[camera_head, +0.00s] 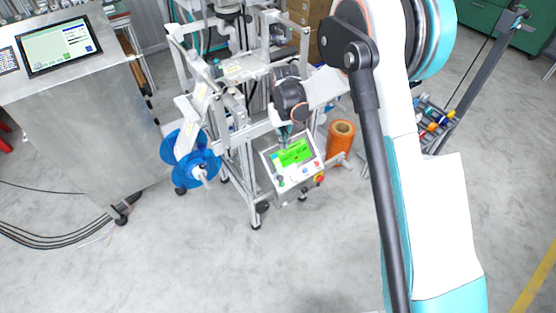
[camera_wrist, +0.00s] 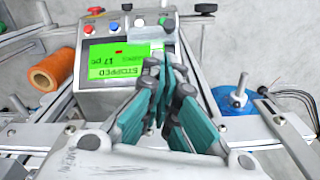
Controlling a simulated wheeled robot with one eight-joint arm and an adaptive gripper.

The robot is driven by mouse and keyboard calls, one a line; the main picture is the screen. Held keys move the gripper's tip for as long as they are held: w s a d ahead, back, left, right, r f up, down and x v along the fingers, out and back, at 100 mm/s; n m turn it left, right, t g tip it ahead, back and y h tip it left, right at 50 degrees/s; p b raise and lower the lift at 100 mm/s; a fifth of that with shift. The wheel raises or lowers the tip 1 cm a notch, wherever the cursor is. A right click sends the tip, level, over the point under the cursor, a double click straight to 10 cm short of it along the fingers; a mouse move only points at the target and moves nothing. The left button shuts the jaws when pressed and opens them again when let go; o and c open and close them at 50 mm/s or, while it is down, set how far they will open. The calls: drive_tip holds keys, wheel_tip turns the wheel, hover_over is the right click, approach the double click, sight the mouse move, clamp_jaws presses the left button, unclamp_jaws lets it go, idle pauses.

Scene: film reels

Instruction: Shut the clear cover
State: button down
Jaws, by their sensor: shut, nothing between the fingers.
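A control box (camera_wrist: 85,50) with a lit green screen (camera_wrist: 108,66) reading STOPPED stands before my gripper (camera_wrist: 163,62) in the wrist view. In the head view the same box (camera_head: 272,160) stands at the front of the machine. My gripper (camera_head: 286,135) is shut and empty, and its tips overlap the right part of the screen in the wrist view. I cannot tell whether they touch the box.
A red stop button (camera_head: 320,179) and small buttons sit on the box. An orange reel (camera_head: 341,137) stands right of it, and blue reels (camera_head: 197,167) hang at the left. The machine's metal frame (camera_head: 241,160) is close around. The front floor is clear.

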approach(278, 172)
drive_tip(key=shift+g, duration=0.3)
drive_tip(key=f+b, duration=0.1)
drive_tip(key=f, duration=0.1)
drive_tip(key=f+b, duration=0.1)
drive_tip(key=f, duration=0.1)
drive_tip(key=f+b, duration=0.1)
drive_tip(key=b, duration=0.1)
drive_tip(key=shift+w+f, duration=0.25)
drive_tip(key=shift+f, duration=0.15)
drive_tip(key=shift+s+d+f, duration=0.45)
drive_tip(key=shift+s+f, duration=0.25)
drive_tip(key=shift+f, duration=0.1)
drive_tip(key=shift+s+d+f, duration=0.45)
drive_tip(key=shift+s+f, duration=0.25)
drive_tip(key=shift+f, duration=0.1)
drive_tip(key=shift+r, duration=0.1)
